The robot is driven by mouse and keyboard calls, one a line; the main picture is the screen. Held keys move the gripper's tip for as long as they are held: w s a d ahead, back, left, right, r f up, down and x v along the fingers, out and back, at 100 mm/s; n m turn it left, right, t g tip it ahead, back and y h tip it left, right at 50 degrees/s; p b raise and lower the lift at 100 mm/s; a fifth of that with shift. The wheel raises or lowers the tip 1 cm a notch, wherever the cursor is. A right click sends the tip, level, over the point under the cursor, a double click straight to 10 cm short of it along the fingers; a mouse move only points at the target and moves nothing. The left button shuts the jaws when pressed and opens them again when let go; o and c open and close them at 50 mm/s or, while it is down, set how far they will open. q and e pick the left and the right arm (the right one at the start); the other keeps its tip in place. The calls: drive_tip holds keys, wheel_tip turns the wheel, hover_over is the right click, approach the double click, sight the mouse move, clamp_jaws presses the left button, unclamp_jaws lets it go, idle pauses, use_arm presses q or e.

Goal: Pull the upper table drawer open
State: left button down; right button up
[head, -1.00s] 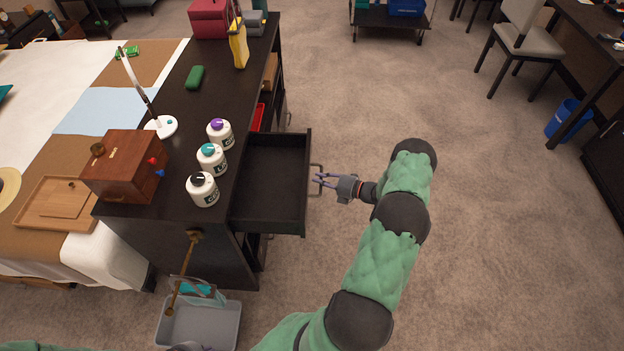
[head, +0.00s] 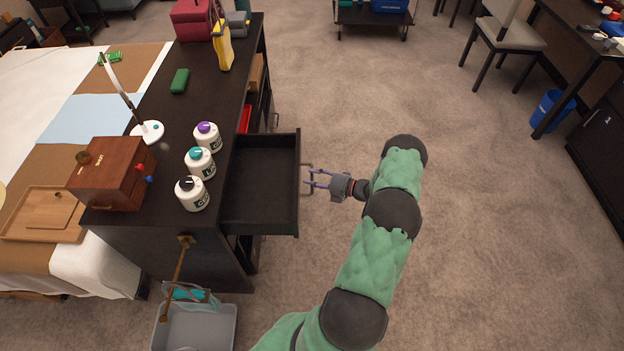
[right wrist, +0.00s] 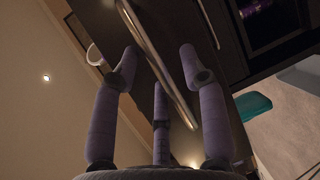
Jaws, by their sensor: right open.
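The upper table drawer (head: 264,186) is pulled well out from the dark table (head: 165,112), and its inside looks empty. Its metal bar handle (head: 307,180) is on the drawer's right-hand front. My right gripper (head: 318,181) is at the handle, with its purple fingers pointing left toward the drawer. In the right wrist view the handle (right wrist: 160,62) runs between the spread, open fingers (right wrist: 152,85). I cannot tell whether any finger touches it. My left gripper is not in view.
Three white bottles (head: 200,163), a wooden box (head: 112,172) and a lamp (head: 148,131) stand on the table. A grey bin (head: 205,328) is on the floor at the table's near end. The carpet to the right of my arm is clear.

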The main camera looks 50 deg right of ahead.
drive_tip(key=v, duration=1.1)
drive_tip(key=shift+s, duration=0.2)
drive_tip(key=shift+s, duration=0.1)
